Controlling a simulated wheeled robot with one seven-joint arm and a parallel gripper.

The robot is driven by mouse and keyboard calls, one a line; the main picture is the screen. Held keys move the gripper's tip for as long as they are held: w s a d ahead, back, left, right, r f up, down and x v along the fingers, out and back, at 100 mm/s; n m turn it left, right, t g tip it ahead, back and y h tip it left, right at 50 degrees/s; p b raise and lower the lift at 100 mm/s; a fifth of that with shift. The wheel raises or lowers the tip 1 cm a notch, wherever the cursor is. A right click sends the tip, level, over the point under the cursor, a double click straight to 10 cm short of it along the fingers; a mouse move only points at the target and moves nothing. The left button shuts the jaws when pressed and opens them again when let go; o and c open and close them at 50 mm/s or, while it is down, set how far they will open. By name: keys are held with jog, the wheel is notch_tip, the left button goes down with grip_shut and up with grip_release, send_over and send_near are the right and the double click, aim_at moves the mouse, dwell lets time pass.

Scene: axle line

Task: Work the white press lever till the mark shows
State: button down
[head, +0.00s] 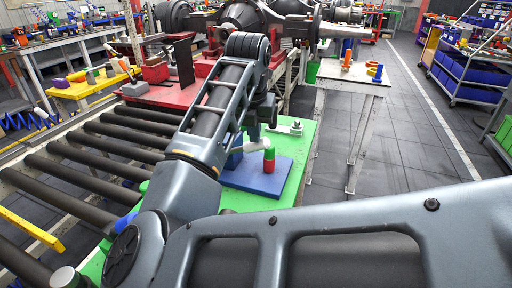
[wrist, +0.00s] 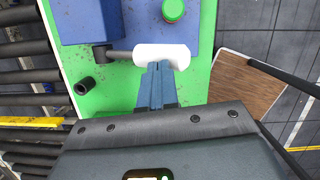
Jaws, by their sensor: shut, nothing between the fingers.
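The white press lever (wrist: 162,56) shows in the wrist view as a thick white grip on a dark rod (wrist: 118,54) that comes out of the blue press body (wrist: 87,20). My gripper (wrist: 158,68) is shut and empty, its fingertips at the near edge of the white grip; I cannot tell whether they touch it. In the head view my arm hides most of the press; part of the white lever (head: 260,144) shows beside the blue press body (head: 235,160). A red and green post (head: 269,158) stands on the blue base plate (head: 255,182). I cannot make out a mark.
The press stands on a green bench top (head: 298,150). A black socket-like piece (wrist: 84,86) lies on the green at left. A roller conveyor (head: 85,165) runs along the left. A small table (head: 345,75) with coloured parts stands to the right, with open floor beyond.

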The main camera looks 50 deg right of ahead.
jog(key=shift+d+f, duration=0.1)
jog(key=shift+f, duration=0.45)
